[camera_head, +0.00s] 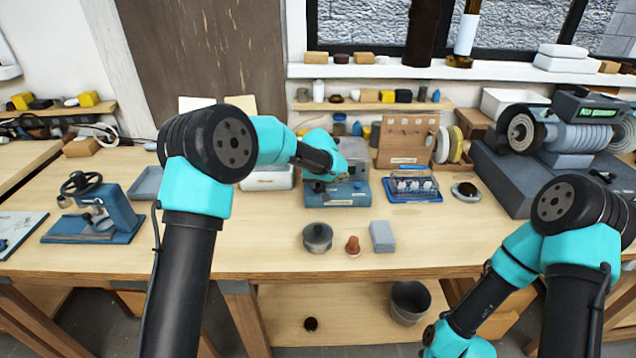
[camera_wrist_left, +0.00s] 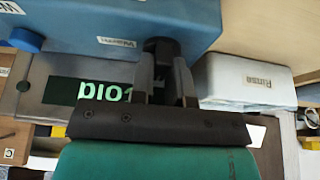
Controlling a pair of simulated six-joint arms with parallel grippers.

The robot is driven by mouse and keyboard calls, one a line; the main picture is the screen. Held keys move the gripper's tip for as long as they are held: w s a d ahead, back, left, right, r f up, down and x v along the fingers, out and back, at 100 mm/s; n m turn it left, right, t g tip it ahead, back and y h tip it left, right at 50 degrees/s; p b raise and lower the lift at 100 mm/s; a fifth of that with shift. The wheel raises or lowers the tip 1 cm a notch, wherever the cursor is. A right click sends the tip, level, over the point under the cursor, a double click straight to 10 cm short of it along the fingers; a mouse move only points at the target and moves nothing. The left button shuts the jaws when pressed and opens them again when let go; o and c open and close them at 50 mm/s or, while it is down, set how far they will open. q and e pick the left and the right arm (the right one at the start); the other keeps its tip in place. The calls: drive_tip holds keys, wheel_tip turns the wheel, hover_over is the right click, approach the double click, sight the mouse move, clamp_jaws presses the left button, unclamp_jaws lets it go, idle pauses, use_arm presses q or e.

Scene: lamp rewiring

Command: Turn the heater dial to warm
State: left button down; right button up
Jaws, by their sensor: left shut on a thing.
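The heater is a small blue box (camera_head: 347,194) at the back middle of the bench, with a pale label on its front. My left gripper (camera_head: 338,172) reaches it from the left. In the left wrist view, the heater (camera_wrist_left: 85,20) shows upside down with a "Warm" label. There my left gripper (camera_wrist_left: 163,62) is shut on a dark dial (camera_wrist_left: 160,45) at the heater. A dark display (camera_wrist_left: 85,91) shows green upside-down letters that seem to read "cold", partly covered by my gripper. The dial's pointer is hidden. My right gripper is out of view below the head view.
A white tub (camera_wrist_left: 245,82) labelled "Rinse" stands close beside my left gripper. A blue tray (camera_head: 412,189) and wooden rack (camera_head: 405,140) stand right of the heater. A dark pot (camera_head: 317,237), brown cone (camera_head: 353,245) and grey block (camera_head: 382,236) stand in front.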

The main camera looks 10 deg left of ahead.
use_arm(q)
drive_tip(key=shift+m, duration=0.4)
drive_tip(key=m+h, duration=0.1)
drive_tip(key=m, duration=0.2)
drive_tip(key=shift+a+m+h, duration=0.1)
drive_tip(key=shift+m+h, duration=0.2)
drive_tip(key=shift+h, duration=0.1)
drive_tip(key=shift+m+g+h, duration=0.5)
drive_tip(key=shift+m+h, duration=0.2)
drive_tip(key=shift+m, duration=1.4)
drive_tip(key=c, duration=1.1)
unclamp_jaws()
drive_tip(key=shift+r, duration=0.15)
